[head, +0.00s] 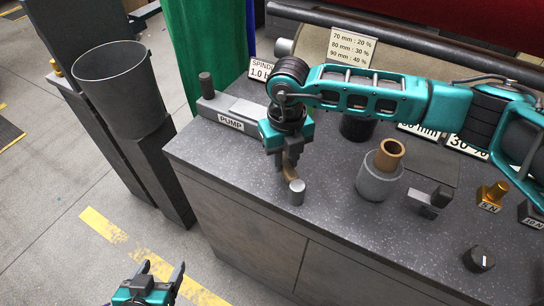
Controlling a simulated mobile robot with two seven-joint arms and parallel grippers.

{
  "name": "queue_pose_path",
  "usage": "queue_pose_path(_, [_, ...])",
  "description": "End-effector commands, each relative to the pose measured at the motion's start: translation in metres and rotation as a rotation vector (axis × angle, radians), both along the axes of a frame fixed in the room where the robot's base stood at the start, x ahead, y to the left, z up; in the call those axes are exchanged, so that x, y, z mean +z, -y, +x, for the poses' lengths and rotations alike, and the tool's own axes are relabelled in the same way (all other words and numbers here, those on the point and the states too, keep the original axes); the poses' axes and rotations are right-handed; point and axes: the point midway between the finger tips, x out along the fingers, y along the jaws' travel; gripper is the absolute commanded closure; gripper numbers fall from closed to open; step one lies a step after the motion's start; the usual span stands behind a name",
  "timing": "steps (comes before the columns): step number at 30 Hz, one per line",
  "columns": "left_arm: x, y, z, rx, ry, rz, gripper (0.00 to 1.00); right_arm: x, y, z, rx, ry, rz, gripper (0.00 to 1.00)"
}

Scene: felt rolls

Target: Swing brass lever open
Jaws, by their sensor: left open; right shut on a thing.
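The brass lever (290,174) is a short curved brass-brown piece near the front left of the grey speckled counter. It ends close to a small grey cylinder (297,192); I cannot tell how the two are joined. My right gripper (289,162) points down from above and is shut on the lever, with its fingers hiding much of it. My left gripper (161,270) is open and empty, low in the picture over the floor, well away from the counter.
The grey unit labelled PUMP (231,122) lies left of the lever. A grey cup with a brown tube (378,177), a dark grey block (430,202) and a brass weight (490,195) stand to the right. A tall dark bin (118,95) stands left of the counter (330,235).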

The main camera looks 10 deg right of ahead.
Motion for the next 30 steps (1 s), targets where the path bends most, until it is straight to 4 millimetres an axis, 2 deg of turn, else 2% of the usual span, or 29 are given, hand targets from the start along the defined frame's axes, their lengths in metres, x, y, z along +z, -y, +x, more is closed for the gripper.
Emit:
queue_pose_path(10, [-0.0111, 0.0000, 0.0003, 0.000, 0.001, 0.000, 0.30, 0.0002, -0.0057, -0.0023, 0.143, 0.006, 0.005, 1.00])
queue_pose_path(27, [-0.0115, 0.0002, 0.0013, 0.000, 0.003, -0.001, 0.30, 0.0014, -0.0078, -0.0035, 0.180, 0.006, 0.004, 1.00])
queue_pose_path(28, [-0.0115, 0.0002, 0.0013, 0.000, 0.003, -0.001, 0.30, 0.0013, -0.0078, -0.0035, 0.180, 0.005, 0.004, 0.71])
queue_pose_path(30, [-0.0114, 0.0003, 0.0013, 0.000, 0.003, -0.001, 0.30, 0.0013, -0.0080, -0.0036, 0.179, 0.005, 0.005, 0.64])
